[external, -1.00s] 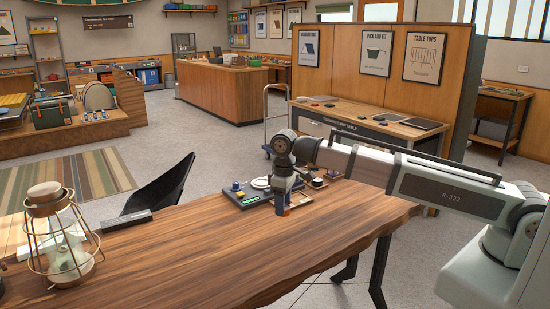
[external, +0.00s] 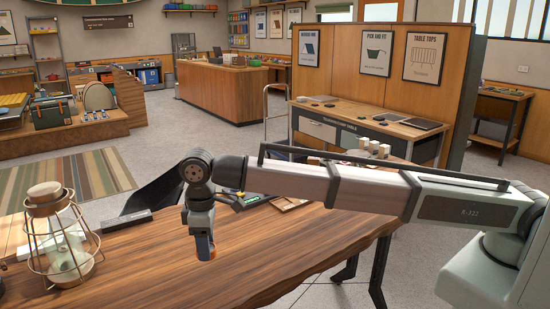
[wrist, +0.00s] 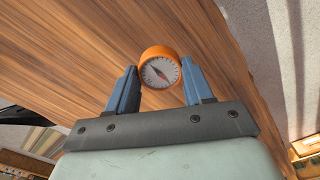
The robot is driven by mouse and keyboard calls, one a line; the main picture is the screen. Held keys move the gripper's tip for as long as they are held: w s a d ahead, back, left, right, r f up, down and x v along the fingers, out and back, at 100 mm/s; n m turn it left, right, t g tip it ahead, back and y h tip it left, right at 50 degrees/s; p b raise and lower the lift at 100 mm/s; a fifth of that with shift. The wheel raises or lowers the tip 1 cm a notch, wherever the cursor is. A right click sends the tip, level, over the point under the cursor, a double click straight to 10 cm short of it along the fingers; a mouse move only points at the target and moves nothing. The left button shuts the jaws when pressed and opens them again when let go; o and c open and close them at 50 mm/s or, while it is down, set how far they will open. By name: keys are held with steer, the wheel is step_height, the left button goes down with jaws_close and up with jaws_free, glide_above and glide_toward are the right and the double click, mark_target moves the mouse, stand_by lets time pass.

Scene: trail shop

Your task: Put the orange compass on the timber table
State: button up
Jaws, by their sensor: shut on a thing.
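In the external view the gripper points down over the brown timber table (external: 150,265), whose wood grain also fills much of the wrist view (wrist: 75,62). The compass is mostly hidden by the fingers in the external view. I cannot tell whether it touches the tabletop.
A wire-framed lantern (external: 60,240) stands at the table's left end, with a dark flat item (external: 127,220) near the back edge. A tray (external: 290,203) at the back right is partly hidden by my arm. The tabletop around the gripper is clear.

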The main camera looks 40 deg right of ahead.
mark_target(200, 283)
steer(key=shift+w+a+r+n, duration=0.15)
steer(key=shift+w+a+n, duration=0.15)
steer(key=shift+w+a, duration=0.25)
steer(key=shift+w+a+r+n, duration=0.1)
steer(key=shift+w+a+n, duration=0.2)
steer(key=shift+a, duration=0.35)
steer(key=shift+f, duration=0.1)
steer(key=shift+f, duration=4.7)
steer(key=shift+f, duration=0.25)
steer(key=o, duration=1.1)
steer(key=shift+r, duration=0.15)
